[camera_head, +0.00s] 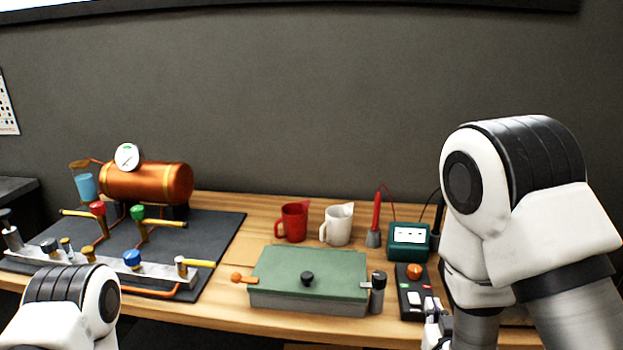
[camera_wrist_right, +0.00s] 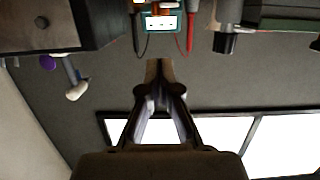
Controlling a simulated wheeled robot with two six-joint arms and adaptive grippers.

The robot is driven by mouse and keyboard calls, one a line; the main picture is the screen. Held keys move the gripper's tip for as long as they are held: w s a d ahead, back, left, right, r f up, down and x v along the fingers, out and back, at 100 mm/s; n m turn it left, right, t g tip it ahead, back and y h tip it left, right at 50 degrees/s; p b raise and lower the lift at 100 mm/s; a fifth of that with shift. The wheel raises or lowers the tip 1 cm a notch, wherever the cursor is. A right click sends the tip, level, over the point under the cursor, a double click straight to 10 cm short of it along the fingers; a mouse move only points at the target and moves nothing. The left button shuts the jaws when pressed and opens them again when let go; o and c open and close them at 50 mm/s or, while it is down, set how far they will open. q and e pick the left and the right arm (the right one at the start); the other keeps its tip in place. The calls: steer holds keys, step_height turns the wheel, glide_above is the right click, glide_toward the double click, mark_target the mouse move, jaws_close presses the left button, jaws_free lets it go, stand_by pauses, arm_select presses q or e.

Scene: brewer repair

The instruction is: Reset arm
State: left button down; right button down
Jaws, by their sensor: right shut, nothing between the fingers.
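My right arm (camera_head: 520,220) fills the right side of the head view, bent. In the right wrist view my right gripper (camera_wrist_right: 158,68) has its fingertips together, with nothing between them. It points toward the wall and bench, apart from any object. In the head view the right gripper is largely hidden behind the arm near the bench's front right. Part of my left arm (camera_head: 70,310) shows at the bottom left of the head view; the left gripper is out of frame.
The wooden bench (camera_head: 225,222) holds a copper boiler (camera_head: 150,182) on a dark mat, a green-lidded box (camera_head: 310,272), a red mug (camera_head: 292,222), a white jug (camera_head: 337,225), a teal meter (camera_head: 408,241) and a dark control box (camera_head: 411,300). The meter also shows in the wrist view (camera_wrist_right: 160,23).

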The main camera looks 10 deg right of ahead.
steer(key=s+f+g+y, duration=0.1)
steer(key=s+f+g, duration=0.3)
steer(key=f, duration=0.6)
steer(key=s+f+g, duration=0.2)
steer(key=s+f, duration=0.3)
steer(key=f, duration=0.5)
steer(key=s+a+f+n+g+y, duration=0.1)
steer(key=s+f+g, duration=0.3)
steer(key=s, duration=0.4)
steer(key=s+a+f+n+g+y, duration=0.1)
steer(key=s+f+g+y, duration=0.1)
steer(key=s+f+g, duration=0.3)
steer(key=s+f, duration=0.1)
steer(key=s, duration=0.3)
steer(key=shift+s+a+f, duration=0.15)
steer(key=shift+a+f, duration=0.1)
steer(key=shift+a, duration=0.1)
